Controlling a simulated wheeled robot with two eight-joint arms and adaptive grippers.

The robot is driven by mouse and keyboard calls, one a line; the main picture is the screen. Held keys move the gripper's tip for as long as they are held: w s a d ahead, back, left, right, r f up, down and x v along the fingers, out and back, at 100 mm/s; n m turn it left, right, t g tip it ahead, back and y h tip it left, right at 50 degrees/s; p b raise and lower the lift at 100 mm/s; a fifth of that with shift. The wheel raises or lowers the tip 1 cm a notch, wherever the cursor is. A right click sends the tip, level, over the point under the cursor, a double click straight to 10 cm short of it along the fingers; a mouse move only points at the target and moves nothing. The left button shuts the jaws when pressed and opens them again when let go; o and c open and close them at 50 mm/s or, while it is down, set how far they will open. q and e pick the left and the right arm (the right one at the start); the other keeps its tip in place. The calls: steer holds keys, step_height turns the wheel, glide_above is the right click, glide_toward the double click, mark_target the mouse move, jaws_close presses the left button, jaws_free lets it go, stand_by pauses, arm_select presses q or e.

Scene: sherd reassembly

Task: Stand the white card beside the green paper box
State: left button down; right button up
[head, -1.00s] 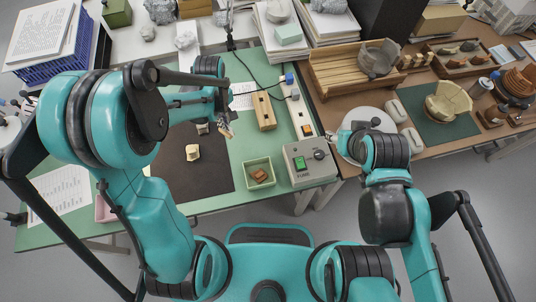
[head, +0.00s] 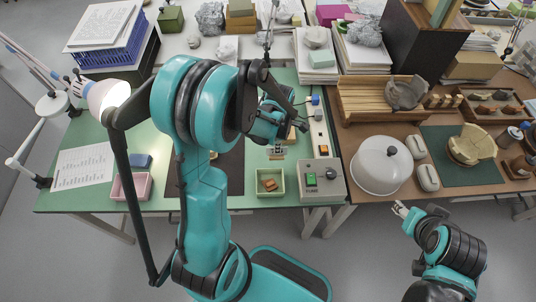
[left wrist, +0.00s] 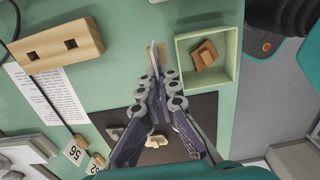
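My left gripper (left wrist: 160,72) points down over the green table, its fingers closed together at the tips. A thin pale piece, seen nearly edge-on and apparently the white card (left wrist: 152,56), sticks out between the fingertips. In the head view a small whitish patch (head: 277,152) shows below the left wrist. The pale green open box (left wrist: 228,76) stands just right of the fingertips, apart from them, with a brown sherd (left wrist: 204,55) inside. The box is also in the head view (head: 281,193). My right gripper (head: 400,208) is over the floor, too small to read.
A grey control box (head: 322,181) stands right of the green box. A dark mat (left wrist: 205,108) with pale sherds (left wrist: 156,140) lies behind the fingers. A wooden block (left wrist: 58,45) and number cards (left wrist: 73,152) are at left. A white dome (head: 382,167) sits on the brown table.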

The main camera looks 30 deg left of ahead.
arm_select(q)
steer(key=a+f+b, duration=0.1)
steer(key=f, duration=0.1)
steer(key=a+f+b, duration=0.1)
steer(key=a+f, duration=0.3)
steer(key=f, duration=0.1)
steer(key=shift+w+b, duration=0.4)
steer(key=shift+f, duration=0.1)
steer(key=c, duration=1.7)
jaws_free()
